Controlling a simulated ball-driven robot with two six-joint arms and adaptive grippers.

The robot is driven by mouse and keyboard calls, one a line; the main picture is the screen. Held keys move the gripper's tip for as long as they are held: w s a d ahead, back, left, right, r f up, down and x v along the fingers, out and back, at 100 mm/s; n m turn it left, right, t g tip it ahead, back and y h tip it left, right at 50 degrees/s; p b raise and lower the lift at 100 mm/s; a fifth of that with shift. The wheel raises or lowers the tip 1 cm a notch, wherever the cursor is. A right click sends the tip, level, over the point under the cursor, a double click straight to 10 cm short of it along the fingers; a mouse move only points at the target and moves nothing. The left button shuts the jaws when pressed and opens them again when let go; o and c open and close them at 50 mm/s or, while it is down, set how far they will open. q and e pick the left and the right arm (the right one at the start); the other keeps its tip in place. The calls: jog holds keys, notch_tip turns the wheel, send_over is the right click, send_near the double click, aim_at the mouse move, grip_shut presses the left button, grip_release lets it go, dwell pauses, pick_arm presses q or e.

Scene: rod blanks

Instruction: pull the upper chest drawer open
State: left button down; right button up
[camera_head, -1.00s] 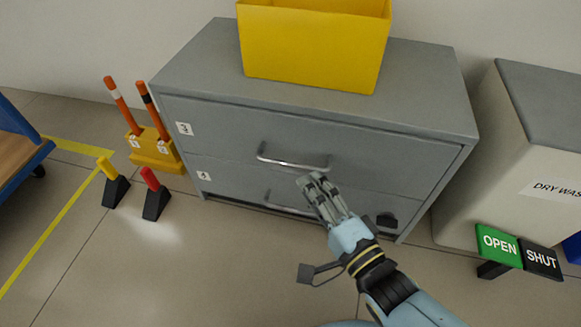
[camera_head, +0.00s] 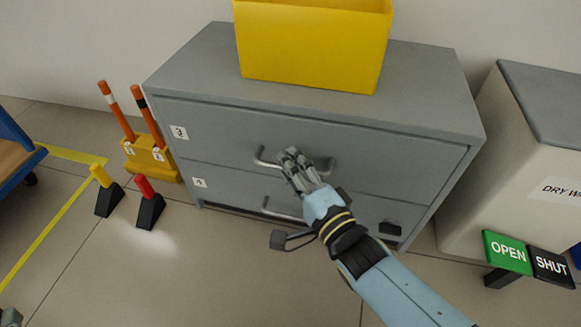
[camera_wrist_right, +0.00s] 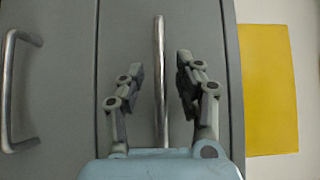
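The upper drawer (camera_head: 215,134), labelled 3, is closed, its front flush with the grey chest (camera_head: 425,80). Its bar handle (camera_head: 262,158) runs across the front. My right gripper (camera_head: 289,154) is at this handle in the head view. In the right wrist view my right gripper (camera_wrist_right: 160,68) is open, with a finger on each side of the upper handle (camera_wrist_right: 159,50) and a gap to the bar on both sides. A small grey part at the lower left corner of the head view looks like my left gripper (camera_head: 10,317); its fingers cannot be made out.
The lower drawer's handle (camera_head: 280,211) is just below; it also shows in the wrist view (camera_wrist_right: 10,90). A yellow bin (camera_head: 310,45) stands on the chest. Orange rods in a yellow holder (camera_head: 150,160) are left; OPEN and SHUT pads (camera_head: 507,252) are right.

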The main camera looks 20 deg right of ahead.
grip_shut()
pick_arm(q)
jog(key=shift+a, duration=0.1)
pick_arm(e)
jog(key=shift+s, duration=0.1)
dwell(0.3)
